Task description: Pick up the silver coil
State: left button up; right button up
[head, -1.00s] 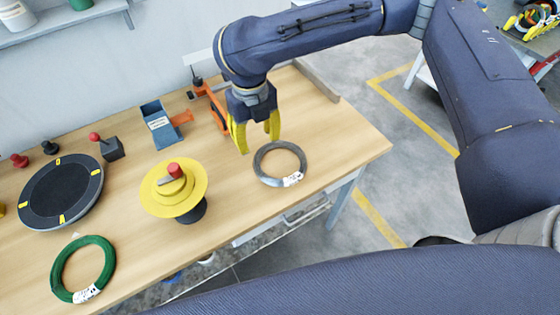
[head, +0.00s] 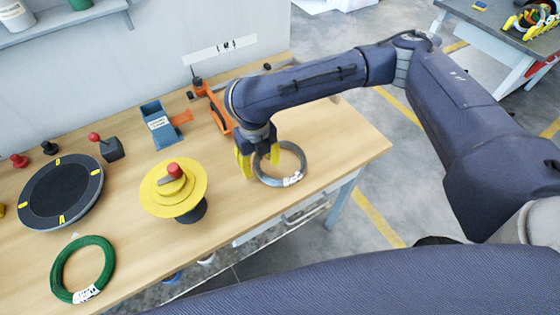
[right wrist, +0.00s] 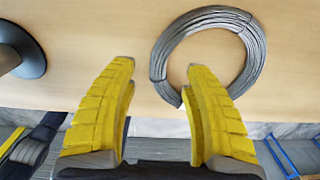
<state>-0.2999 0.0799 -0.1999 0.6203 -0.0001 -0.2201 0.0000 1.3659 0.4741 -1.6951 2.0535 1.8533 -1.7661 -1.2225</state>
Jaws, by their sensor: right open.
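The silver coil (head: 294,172) lies flat on the wooden table near its front right part, with a white label on its near edge. It also shows in the right wrist view (right wrist: 256,60), ahead and to the right of centre. My right gripper (head: 258,172) is open and empty, with yellow fingers pointing down at the coil's left side. In the right wrist view the right gripper (right wrist: 160,80) has its fingers well apart. One finger overlaps the coil's near left edge in the picture; I cannot tell whether it touches. My left gripper is not in view.
A yellow stepped spool (head: 174,190) with a red knob stands left of the gripper. A green coil (head: 83,268) and a black round turntable (head: 60,190) are farther left. An orange clamp (head: 214,108) and a blue box (head: 158,125) stand behind. The table right of the coil is clear.

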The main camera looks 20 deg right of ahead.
aim_at(259, 170)
jog(key=shift+f, duration=1.7)
jog(key=shift+o, duration=0.2)
grip_shut()
